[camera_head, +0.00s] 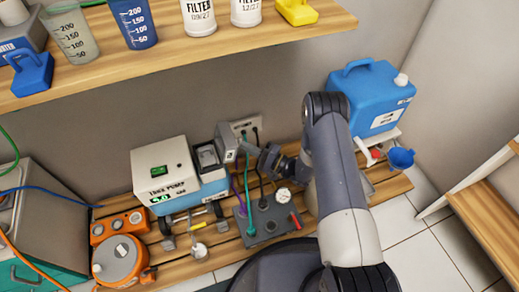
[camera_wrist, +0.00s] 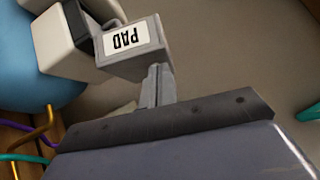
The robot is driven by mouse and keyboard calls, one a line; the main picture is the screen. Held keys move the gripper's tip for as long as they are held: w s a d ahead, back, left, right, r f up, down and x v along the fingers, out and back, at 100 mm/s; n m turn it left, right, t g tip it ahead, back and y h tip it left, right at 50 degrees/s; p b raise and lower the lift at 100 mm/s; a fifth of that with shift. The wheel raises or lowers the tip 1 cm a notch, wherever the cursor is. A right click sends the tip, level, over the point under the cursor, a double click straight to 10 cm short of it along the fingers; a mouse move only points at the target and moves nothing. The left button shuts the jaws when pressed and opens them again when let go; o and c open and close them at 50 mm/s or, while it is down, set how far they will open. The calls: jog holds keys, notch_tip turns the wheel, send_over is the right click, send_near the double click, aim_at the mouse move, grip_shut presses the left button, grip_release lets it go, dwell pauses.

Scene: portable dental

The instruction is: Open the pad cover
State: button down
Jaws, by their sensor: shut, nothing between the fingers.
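The pad cover (camera_head: 226,141) is a grey block-like lid with a white label. It stands raised at the right edge of a small pad housing with a dark recess (camera_head: 208,155), on the right end of the pump unit. In the wrist view the cover (camera_wrist: 158,33) shows its "PAD" label upside down. My gripper (camera_head: 247,147) is shut and empty, just right of the cover. In the wrist view its fingertips (camera_wrist: 156,70) are at the cover's lower edge; I cannot tell whether they touch.
The white and blue pump (camera_head: 160,168) stands on a slatted wooden bench. A dark control box (camera_head: 266,218) with hoses and a gauge is below my gripper. A wall socket (camera_head: 246,127) is behind. A blue canister (camera_head: 370,98) stands right; a wooden shelf (camera_head: 180,68) hangs above.

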jog(key=shift+s+a+r, duration=0.1)
jog(key=shift+s+a, duration=0.1)
jog(key=shift+a, duration=0.1)
jog(key=shift+r, duration=0.1)
jog(key=shift+s+a+r+n+g+h, duration=0.25)
jog(key=shift+a+r+n+g+h, duration=0.15)
jog(key=shift+a+r+n+h, duration=0.35)
jog(key=shift+d, duration=0.2)
jog(key=shift+w+d+f, duration=0.1)
jog(key=shift+w+d, duration=0.15)
jog(key=shift+d, duration=0.1)
jog(key=w+v, duration=0.2)
jog(key=v, duration=1)
jog(key=shift+d, duration=0.5)
